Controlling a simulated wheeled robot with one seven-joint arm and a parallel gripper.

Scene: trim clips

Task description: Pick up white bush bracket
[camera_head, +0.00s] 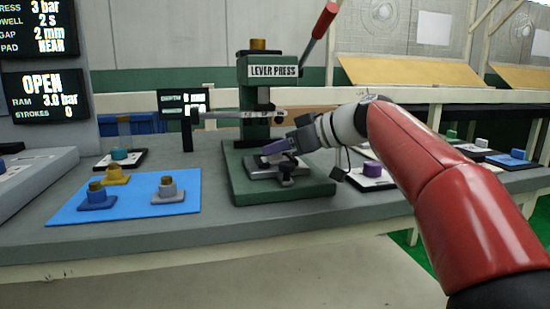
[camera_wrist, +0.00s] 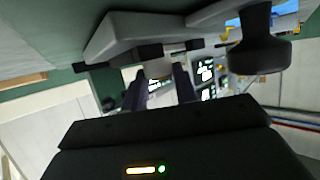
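The white bush bracket (camera_head: 168,189) looks light grey-white with a brass-coloured bush on top. It stands upright on the blue mat (camera_head: 130,210), at the mat's right side in the head view. A yellow bracket (camera_head: 116,175) and a blue bracket (camera_head: 96,197) stand beside it on the mat. My gripper (camera_head: 272,151) is over the bed of the lever press, to the right of the mat and apart from the white bracket. In the wrist view its two fingers (camera_wrist: 160,85) are spread, with no held part visible between them.
The green lever press (camera_head: 258,90) with a red-handled lever stands at the middle of the grey bench (camera_head: 150,240). A purple part (camera_head: 372,169) on a small plate is right of the press. A teal part (camera_head: 119,154) is behind the mat. The bench front is clear.

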